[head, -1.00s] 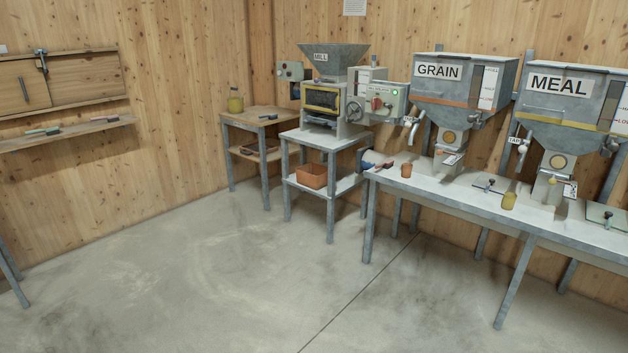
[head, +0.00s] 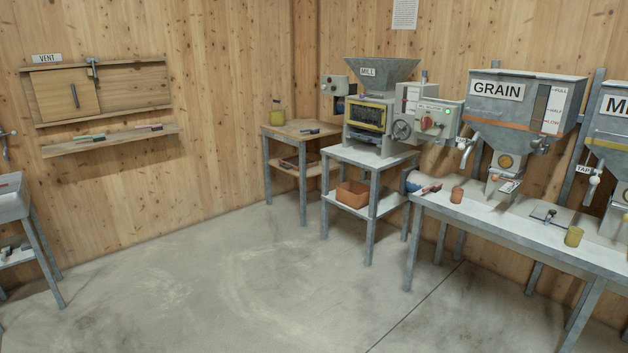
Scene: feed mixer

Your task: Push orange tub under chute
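The orange tub (head: 353,194) sits on the lower shelf (head: 377,206) of the mill stand, towards its left side. The mill (head: 368,116), with its grey hopper on top, stands on the upper top of the same stand. I cannot make out a chute clearly; the underside of the mill is hidden by the stand top. Neither of my grippers is in view.
Open concrete floor (head: 230,290) lies in front of the stand. A wooden side table (head: 301,129) stands left of it. The long bench (head: 490,215) with the grain hopper (head: 520,110) is to the right. A sink (head: 10,200) stands at the left edge.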

